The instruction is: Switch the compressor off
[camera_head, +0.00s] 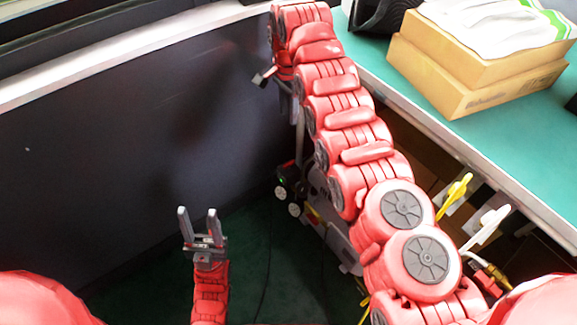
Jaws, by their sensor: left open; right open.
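The compressor (342,240) stands on the floor under the table's left edge, largely hidden behind my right arm. Two small round dials and a yellow-and-red part show at its left end. I cannot make out its switch. My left gripper (198,213) is open and empty, pointing up, low in the view and to the left of the compressor, apart from it. My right arm reaches far up past the compressor. My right gripper (272,78) is at its far end, mostly hidden by the arm. Only dark finger parts show, well beyond the compressor.
A green-topped table (400,85) with a white edge fills the right side and holds a cardboard box (480,70). A dark panel wall (120,140) stands at left. Yellow and white hooked items (455,190) hang near the table's front edge. Dark green floor lies between.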

